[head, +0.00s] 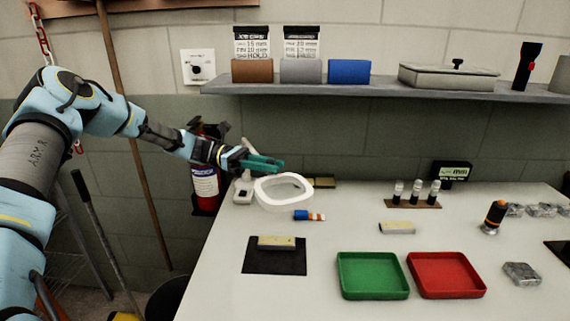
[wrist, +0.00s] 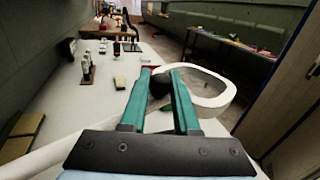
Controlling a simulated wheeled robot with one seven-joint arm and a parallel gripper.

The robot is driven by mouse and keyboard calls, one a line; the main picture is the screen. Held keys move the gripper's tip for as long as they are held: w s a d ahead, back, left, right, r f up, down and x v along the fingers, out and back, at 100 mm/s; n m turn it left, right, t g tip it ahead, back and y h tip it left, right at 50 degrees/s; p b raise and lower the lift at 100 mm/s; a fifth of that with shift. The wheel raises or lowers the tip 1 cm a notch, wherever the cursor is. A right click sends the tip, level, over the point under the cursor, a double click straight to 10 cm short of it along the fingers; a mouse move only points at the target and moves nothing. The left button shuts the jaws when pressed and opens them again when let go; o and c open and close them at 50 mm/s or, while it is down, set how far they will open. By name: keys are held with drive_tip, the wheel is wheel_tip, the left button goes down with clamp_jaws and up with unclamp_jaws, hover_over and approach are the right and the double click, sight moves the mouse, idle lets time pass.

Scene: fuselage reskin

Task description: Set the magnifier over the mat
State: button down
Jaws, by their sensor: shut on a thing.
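The magnifier (head: 285,207) is a white ring-shaped head on an arm, with its base (head: 243,190) at the back left of the bench. Its ring also shows in the wrist view (wrist: 228,98), right of the fingers. My gripper (head: 268,163) has teal fingers at the ring's far left edge. In the wrist view my gripper (wrist: 160,82) is closed on a dark knob of the magnifier between the fingertips. The black mat (head: 275,264) lies nearer the bench front, with a beige block (head: 277,242) on it. The ring hangs behind the mat, not above it.
A blue and orange item (head: 309,215) lies right of the ring. Green (head: 373,290) and red (head: 446,290) trays stand right of the mat. A rack of vials (head: 413,204) and another beige block (head: 397,228) are farther right. A shelf (head: 360,88) runs above.

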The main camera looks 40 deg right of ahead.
drive_tip(key=shift+w+a+r+m+g+y, duration=0.1)
drive_tip(key=shift+w+a+m+g+y, duration=0.1)
drive_tip(key=shift+a+y, duration=0.15)
drive_tip(key=shift+w+a+m+g+y, duration=0.1)
drive_tip(key=shift+a+m+y, duration=0.15)
drive_tip(key=shift+a, duration=0.2)
drive_tip(key=c, duration=0.7)
unclamp_jaws()
drive_tip(key=shift+o, duration=0.2)
drive_tip(key=b+v, duration=0.4)
drive_tip(key=v, duration=0.6)
drive_tip(key=shift+w+a, duration=0.2)
drive_tip(key=shift+w, duration=0.1)
